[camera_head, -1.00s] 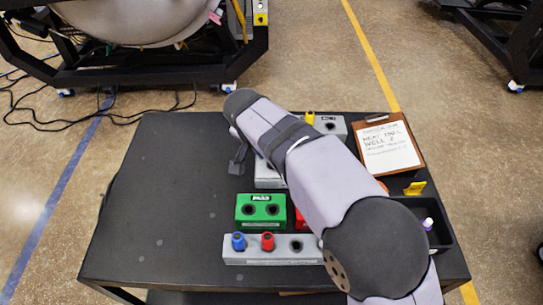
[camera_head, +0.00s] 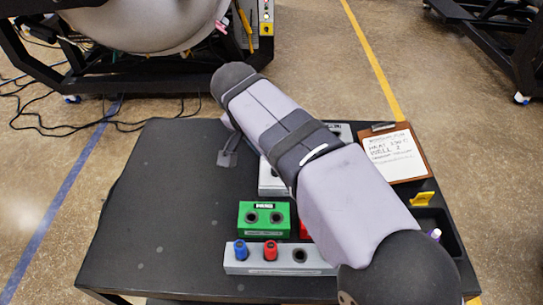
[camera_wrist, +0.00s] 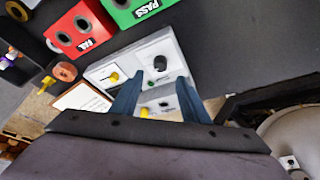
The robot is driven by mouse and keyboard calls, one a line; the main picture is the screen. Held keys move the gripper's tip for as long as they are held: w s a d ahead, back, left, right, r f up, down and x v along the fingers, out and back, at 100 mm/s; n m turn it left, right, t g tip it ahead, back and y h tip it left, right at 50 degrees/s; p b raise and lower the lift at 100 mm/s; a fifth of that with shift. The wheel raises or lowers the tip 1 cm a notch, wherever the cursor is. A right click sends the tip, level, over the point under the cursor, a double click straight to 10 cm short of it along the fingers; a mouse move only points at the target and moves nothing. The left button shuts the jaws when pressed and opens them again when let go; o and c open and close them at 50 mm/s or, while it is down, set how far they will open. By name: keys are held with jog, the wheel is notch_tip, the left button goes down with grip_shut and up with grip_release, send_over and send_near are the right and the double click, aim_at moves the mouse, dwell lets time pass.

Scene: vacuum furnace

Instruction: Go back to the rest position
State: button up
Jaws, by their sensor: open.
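My gripper (camera_head: 228,158) hangs above the dark table top, left of the grey-white box, and holds nothing. In the wrist view, its two blue fingers stand apart with a gap between their tips (camera_wrist: 155,82). The wrist view shows the white box (camera_wrist: 135,66) with a black knob and a yellow peg beyond the fingers. My arm crosses the right half of the table in the head view and hides much of that box and most of the red block.
A green PASS block (camera_head: 264,205) and a grey rack (camera_head: 275,268) with blue and red plugs stand in front. The red FAIL block (camera_wrist: 78,28) shows in the wrist view. A clipboard (camera_head: 393,157) and black tray (camera_head: 452,240) are at right. The table's left is clear.

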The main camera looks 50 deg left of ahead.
dwell(0.3)
jog(key=w+d+g+h+p, duration=0.1)
jog(key=w+d, duration=0.4)
jog(key=d, duration=0.2)
jog(key=w+d+h, duration=0.1)
jog(key=w+d, duration=0.4)
jog(key=d, duration=0.3)
jog(key=d+f+g+p, duration=0.2)
jog(key=d+f, duration=0.1)
jog(key=d, duration=1.9)
jog(key=s+d+f+m+g+b, duration=0.1)
jog(key=s+d+f+m+b, duration=0.1)
jog(key=s+d+f, duration=0.8)
jog(key=d+f+b, duration=0.1)
jog(key=d+f, duration=0.1)
jog(key=d, duration=0.1)
jog(key=shift+d+f+y, duration=0.25)
jog(key=shift+d+y, duration=0.05)
jog(key=shift+d, duration=0.05)
